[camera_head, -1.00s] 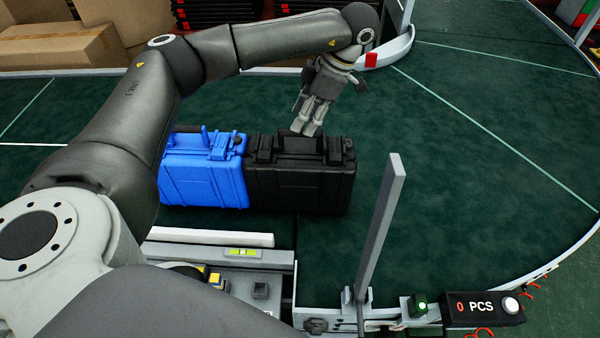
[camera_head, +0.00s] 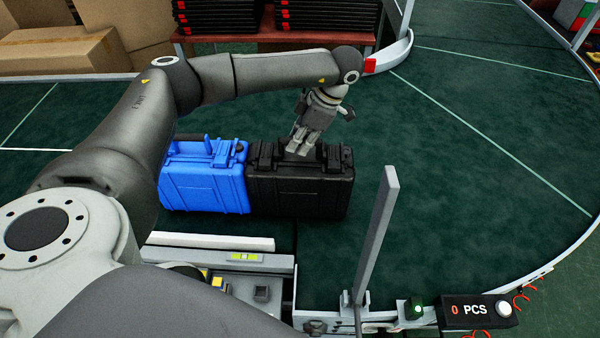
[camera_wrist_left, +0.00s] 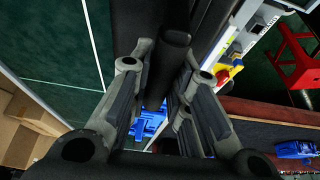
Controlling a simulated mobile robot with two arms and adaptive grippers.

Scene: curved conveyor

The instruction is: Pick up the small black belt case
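The black belt case (camera_head: 300,192) stands upright on the dark green belt, its handle on top. My left gripper (camera_head: 298,146) points down at the top of this case, at its handle. In the left wrist view my left gripper's two fingers (camera_wrist_left: 165,65) are apart, with the dark bar of the handle (camera_wrist_left: 173,50) between them. Whether the fingers press on the handle or leave a small gap, I cannot tell. The case rests on the belt. My right gripper is not in view.
A blue case (camera_head: 203,188) stands directly left of the black one. A grey upright post (camera_head: 376,235) rises at the front right of the black case. The belt (camera_head: 470,200) is clear to the right. Cardboard boxes (camera_head: 65,40) are at the back left.

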